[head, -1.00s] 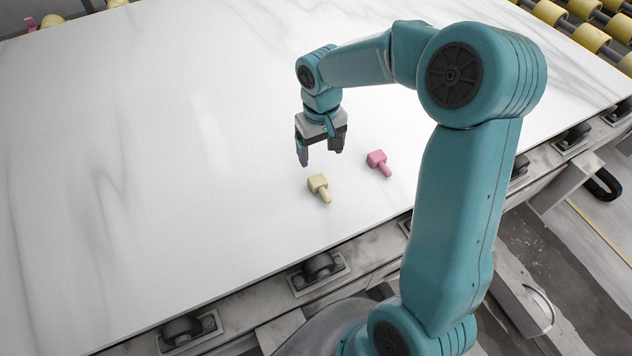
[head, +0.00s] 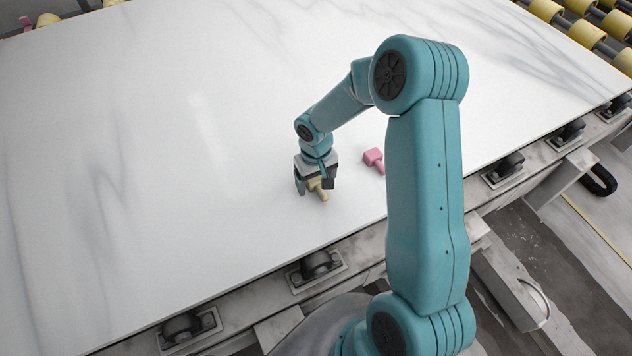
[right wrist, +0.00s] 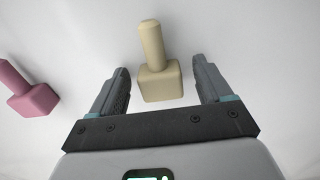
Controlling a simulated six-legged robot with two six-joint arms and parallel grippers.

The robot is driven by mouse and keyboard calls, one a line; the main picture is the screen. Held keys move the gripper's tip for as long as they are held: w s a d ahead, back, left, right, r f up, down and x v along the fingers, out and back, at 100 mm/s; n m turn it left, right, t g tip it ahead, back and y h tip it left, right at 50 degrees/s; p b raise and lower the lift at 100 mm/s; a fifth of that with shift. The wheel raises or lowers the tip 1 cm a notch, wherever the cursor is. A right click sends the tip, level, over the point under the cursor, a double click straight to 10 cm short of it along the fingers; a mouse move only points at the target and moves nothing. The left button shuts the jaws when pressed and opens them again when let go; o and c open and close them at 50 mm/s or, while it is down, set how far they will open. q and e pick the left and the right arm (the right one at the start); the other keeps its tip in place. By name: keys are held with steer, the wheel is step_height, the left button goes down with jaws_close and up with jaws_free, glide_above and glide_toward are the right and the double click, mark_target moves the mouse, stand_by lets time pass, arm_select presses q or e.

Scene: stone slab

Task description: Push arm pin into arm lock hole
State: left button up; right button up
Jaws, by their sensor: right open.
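A pale yellow pin (head: 319,190) with a square block head and a round shaft lies on the stone slab. My right gripper (head: 315,188) is low over it with its fingers on either side. In the right wrist view the yellow pin (right wrist: 160,82) has its block between the open fingers of the gripper (right wrist: 155,75), with a gap on both sides, and its shaft points away. A pink pin (head: 374,159) of the same shape lies to the right; it also shows at the left edge of the right wrist view (right wrist: 33,98). No lock hole can be made out. My left gripper is out of view.
The white veined slab (head: 130,150) is otherwise bare, with wide free room to the left. It rests on a roller frame (head: 318,267) along its near edge. Yellow rollers (head: 585,35) stand at the far right.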

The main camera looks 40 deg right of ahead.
steer(key=shift+c, duration=0.4)
steer(key=c, duration=1)
steer(key=shift+c, duration=0.6)
steer(key=shift+w+r, duration=0.1)
